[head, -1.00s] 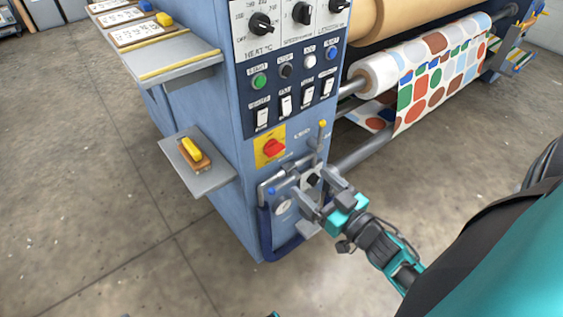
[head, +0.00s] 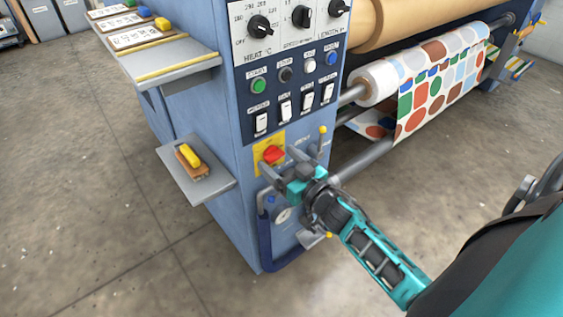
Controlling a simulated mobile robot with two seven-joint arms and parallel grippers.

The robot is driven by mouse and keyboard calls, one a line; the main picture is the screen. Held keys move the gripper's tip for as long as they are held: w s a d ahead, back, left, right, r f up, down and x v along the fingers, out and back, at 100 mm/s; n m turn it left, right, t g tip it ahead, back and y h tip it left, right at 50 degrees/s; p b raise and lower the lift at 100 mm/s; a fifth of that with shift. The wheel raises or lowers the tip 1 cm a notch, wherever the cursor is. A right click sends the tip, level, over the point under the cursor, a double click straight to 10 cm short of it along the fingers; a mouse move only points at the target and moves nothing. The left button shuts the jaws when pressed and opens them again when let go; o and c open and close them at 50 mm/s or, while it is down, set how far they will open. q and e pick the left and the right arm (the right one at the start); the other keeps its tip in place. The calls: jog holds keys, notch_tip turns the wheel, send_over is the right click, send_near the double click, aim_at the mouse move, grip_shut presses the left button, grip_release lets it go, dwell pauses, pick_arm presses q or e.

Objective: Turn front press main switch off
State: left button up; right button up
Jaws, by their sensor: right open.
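The front press main switch is a red rotary knob (head: 273,155) on a yellow plate (head: 261,143), low on the front panel of the blue press (head: 228,110). My right gripper (head: 280,162) is open, its fingers pointing at the panel just below and right of the red knob. Whether a finger touches the knob I cannot tell. The gripper hides the lower right part of the yellow plate and some of the panel below it. My left gripper is not in view.
Above the switch are white rocker switches (head: 286,110), round push buttons (head: 258,86) and black dials (head: 260,26). A gauge (head: 283,215) and a dark blue hose (head: 266,245) sit below. A side shelf (head: 217,186) holds a yellow-handled brush (head: 190,160). Patterned fabric (head: 440,85) hangs right.

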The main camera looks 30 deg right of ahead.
jog(key=shift+c, duration=0.4)
jog(key=c, duration=1)
jog(key=shift+o, duration=0.2)
